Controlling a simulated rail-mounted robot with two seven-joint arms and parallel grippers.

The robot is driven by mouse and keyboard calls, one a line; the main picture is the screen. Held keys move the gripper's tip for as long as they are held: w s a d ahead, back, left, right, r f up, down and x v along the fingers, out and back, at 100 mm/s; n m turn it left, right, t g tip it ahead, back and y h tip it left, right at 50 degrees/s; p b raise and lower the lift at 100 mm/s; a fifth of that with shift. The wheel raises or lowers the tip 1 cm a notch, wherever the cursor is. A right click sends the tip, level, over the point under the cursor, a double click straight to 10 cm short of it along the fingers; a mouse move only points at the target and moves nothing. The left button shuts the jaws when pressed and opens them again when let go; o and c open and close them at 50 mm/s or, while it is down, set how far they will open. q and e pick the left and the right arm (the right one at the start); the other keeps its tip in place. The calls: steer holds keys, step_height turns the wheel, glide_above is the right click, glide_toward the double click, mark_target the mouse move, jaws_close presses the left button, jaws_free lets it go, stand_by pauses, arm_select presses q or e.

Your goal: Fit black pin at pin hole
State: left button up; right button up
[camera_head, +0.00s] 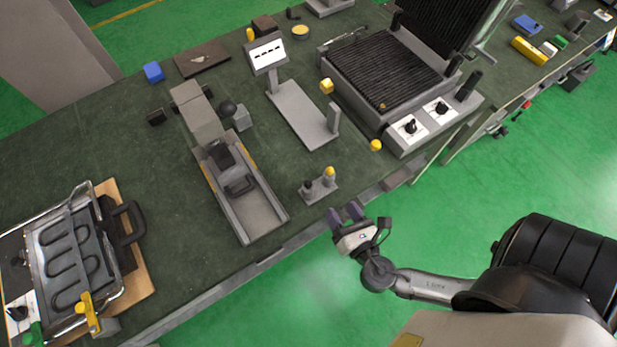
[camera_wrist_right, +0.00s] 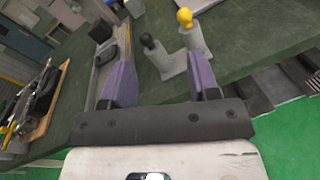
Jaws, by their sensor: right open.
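The black pin (camera_head: 308,186) stands upright in a small grey holder (camera_head: 320,192) near the table's front edge. A yellow-topped pin (camera_head: 330,173) stands beside it on the right. In the wrist view the black pin (camera_wrist_right: 148,42) and the yellow pin (camera_wrist_right: 186,20) show beyond my fingers. My right gripper (camera_head: 345,211) is open and empty, with purple finger pads, just in front of the holder and apart from it. The same gripper (camera_wrist_right: 160,65) spans the lower part of the wrist view. I cannot make out the pin hole. My left gripper is not in view.
Left of the holder is a grey channel fixture (camera_head: 262,222) with a black handled part. Behind stands a grey stand with a label panel (camera_head: 267,56). A ribbed grill (camera_head: 385,75) with knobs is at right. A heating-element tray (camera_head: 75,255) lies at far left.

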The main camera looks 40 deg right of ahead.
mark_target(311, 187)
steer(key=w+f+n, duration=0.1)
steer(key=w, duration=0.1)
steer(key=w+f+n+t+y+b, duration=0.1)
steer(key=w+n, duration=0.1)
steer(key=w+a+f+n+y, duration=0.1)
steer(key=w+n, duration=0.1)
steer(key=w, duration=0.1)
steer(key=shift+f+t+b, duration=0.2)
steer(key=shift+t+b, duration=0.1)
steer(key=shift+b, duration=0.05)
steer(key=shift+r+x, duration=0.15)
steer(key=shift+x, duration=1.1)
steer(key=shift+r+x, duration=0.15)
steer(key=shift+x, duration=1.1)
steer(key=shift+w+d, duration=0.2)
steer(key=shift+w, duration=0.45)
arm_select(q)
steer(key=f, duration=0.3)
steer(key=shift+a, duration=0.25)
arm_select(e)
steer(key=shift+c, duration=0.4)
steer(key=c, duration=0.9)
